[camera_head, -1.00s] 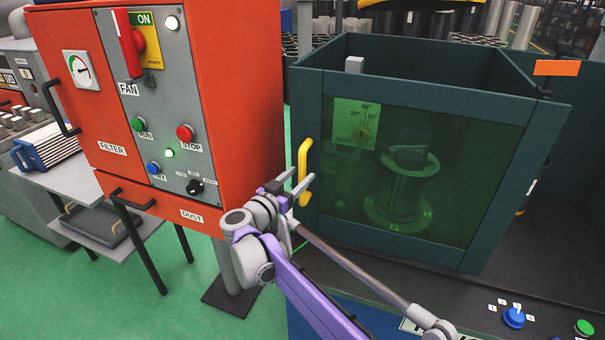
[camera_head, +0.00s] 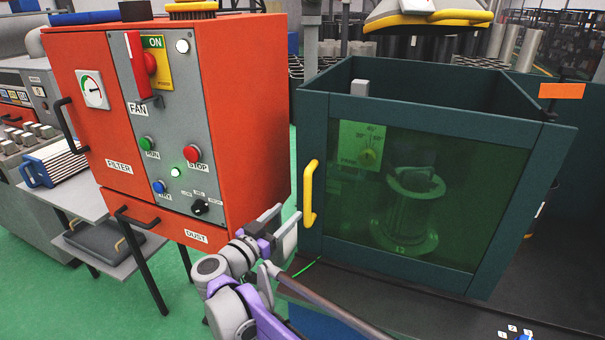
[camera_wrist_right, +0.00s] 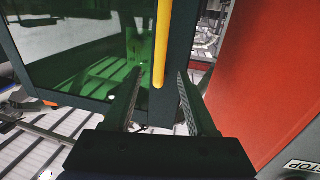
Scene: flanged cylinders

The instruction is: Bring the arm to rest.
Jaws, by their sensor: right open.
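My right gripper (camera_head: 287,214) is open and empty, below and left of the yellow door handle (camera_head: 309,194) in the head view. A small gap shows between fingertips and handle there. In the right wrist view the two fingers (camera_wrist_right: 160,76) point toward the enclosure, and the handle (camera_wrist_right: 162,45) appears between them in the picture, ahead of the tips. The dark green enclosure (camera_head: 440,118) has its tinted door closed, as far as I can tell. Behind the window stands a flanged cylinder (camera_head: 411,208), upright. My left gripper is not in view.
The red filter cabinet (camera_head: 244,100) stands just left of my gripper, with its FAN lever (camera_head: 136,62) and buttons. Its edge also shows at the right of the wrist view (camera_wrist_right: 262,80). Green floor (camera_head: 40,290) is open at the lower left.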

